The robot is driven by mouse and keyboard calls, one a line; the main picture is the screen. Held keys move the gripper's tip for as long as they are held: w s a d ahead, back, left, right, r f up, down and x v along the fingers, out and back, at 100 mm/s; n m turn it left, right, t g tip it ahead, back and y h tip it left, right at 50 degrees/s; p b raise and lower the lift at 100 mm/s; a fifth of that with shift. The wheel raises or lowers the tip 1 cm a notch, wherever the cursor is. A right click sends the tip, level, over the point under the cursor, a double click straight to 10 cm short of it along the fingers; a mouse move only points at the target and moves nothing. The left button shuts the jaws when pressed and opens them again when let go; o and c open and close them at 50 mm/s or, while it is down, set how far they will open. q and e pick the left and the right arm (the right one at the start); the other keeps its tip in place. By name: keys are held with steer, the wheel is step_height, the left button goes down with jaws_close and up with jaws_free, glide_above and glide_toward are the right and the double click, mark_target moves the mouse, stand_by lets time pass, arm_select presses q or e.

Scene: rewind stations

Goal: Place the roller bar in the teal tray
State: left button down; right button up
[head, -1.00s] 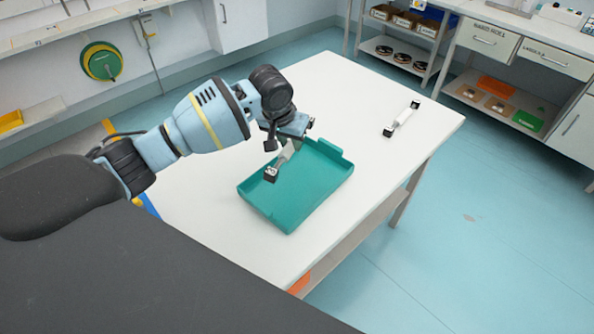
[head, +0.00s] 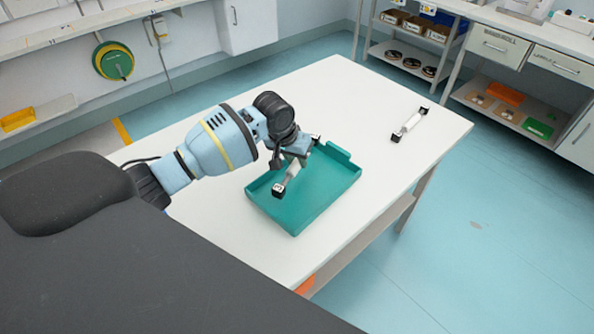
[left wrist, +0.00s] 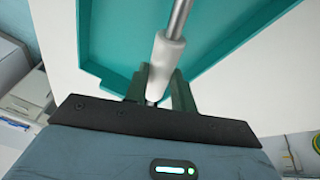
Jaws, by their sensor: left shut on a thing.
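A roller bar (head: 292,171), white with dark end blocks, is held over the teal tray (head: 328,202) by my left gripper (head: 291,160). In the left wrist view the bar's white sleeve (left wrist: 163,62) lies between the gripper's fingers, with the tray (left wrist: 105,45) behind it. The bar slants over the left part of the tray; I cannot tell whether it touches the tray floor. A second, similar roller bar (head: 408,125) lies on the table near its far right edge. My right gripper is out of view.
The white table (head: 345,95) is clear around the tray and between it and the second bar. Shelves with bins and reels (head: 407,58) and a drawer bench (head: 508,50) stand beyond it. A green hose reel (head: 113,61) hangs on the left wall.

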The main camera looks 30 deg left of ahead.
mark_target(296, 180)
arm_select(q)
step_height(296, 180, down, 5)
steer(key=shift+r+b, duration=0.2)
steer(key=shift+b, duration=0.1)
steer(key=shift+f, duration=0.1)
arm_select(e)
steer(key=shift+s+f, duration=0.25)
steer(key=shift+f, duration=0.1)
arm_select(q)
steer(key=shift+f, duration=0.1)
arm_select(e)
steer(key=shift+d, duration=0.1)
arm_select(q)
steer(key=c, duration=1.2)
jaws_free()
steer(key=shift+o, duration=0.2)
steer(key=p+v, duration=0.2)
steer(key=v, duration=1)
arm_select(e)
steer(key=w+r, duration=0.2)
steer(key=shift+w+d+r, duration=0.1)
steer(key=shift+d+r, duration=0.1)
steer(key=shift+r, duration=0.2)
